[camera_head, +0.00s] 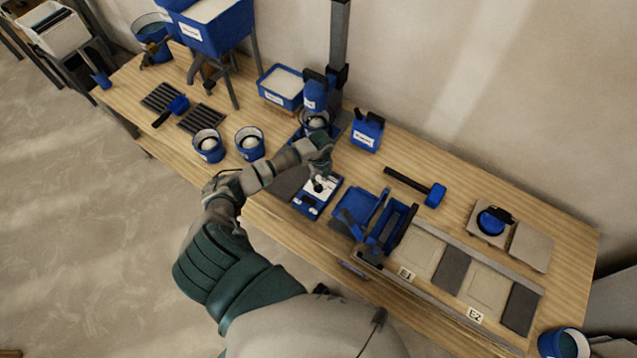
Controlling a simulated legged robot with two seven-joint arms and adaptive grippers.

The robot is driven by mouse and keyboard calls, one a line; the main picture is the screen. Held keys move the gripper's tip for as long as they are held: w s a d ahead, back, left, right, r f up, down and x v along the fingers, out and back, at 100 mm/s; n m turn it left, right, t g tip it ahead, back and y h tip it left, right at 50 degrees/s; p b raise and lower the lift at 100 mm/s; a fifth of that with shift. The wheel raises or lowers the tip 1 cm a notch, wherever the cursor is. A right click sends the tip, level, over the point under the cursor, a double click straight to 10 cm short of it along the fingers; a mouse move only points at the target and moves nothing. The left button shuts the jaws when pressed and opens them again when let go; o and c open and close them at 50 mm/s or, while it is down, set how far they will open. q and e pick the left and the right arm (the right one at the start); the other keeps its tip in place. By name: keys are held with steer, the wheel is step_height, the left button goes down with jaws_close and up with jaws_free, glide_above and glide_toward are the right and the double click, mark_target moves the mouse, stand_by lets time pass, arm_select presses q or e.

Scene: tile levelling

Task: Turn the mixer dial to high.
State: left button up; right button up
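The mixer (315,95) stands at the back of the workbench, a blue unit on a grey upright column. A bowl sits beneath it, partly behind my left arm. In front of it lies a blue control box (307,208) with a white panel; markings on it are too small to read. My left gripper (319,180) points down over this panel, at or very near a small dark part that may be the dial. The gripper hides part of the panel. I cannot tell whether its fingers touch the dial or are open or shut. My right gripper is not in view.
Two blue buckets (208,146) stand left of my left arm. Tiles marked E1 and E2 lie at the front right. Bare wood shows behind the mallet.

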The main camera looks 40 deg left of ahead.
mark_target(318, 184)
arm_select(q)
step_height(318, 184, down, 4)
steer(key=shift+s+r, duration=0.1)
steer(key=shift+r, duration=0.05)
steer(key=shift+a+f, duration=0.4)
steer(key=shift+a, duration=0.2)
steer(key=shift+a+f, duration=0.4)
steer(key=shift+a, duration=0.2)
steer(key=shift+d, duration=0.1)
steer(key=shift+c, duration=0.7)
steer(key=shift+d+r, duration=0.15)
steer(key=shift+d, duration=0.15)
steer(key=c, duration=0.4)
steer(key=shift+d+r, duration=0.15)
steer(key=shift+d, duration=0.55)
jaws_close()
steer(key=shift+o, duration=2.3)
jaws_free()
steer(key=shift+a, duration=0.1)
steer(key=shift+o, duration=0.4)
steer(key=shift+a, duration=0.4)
steer(key=shift+r, duration=0.3)
step_height(318, 184, up, 11)
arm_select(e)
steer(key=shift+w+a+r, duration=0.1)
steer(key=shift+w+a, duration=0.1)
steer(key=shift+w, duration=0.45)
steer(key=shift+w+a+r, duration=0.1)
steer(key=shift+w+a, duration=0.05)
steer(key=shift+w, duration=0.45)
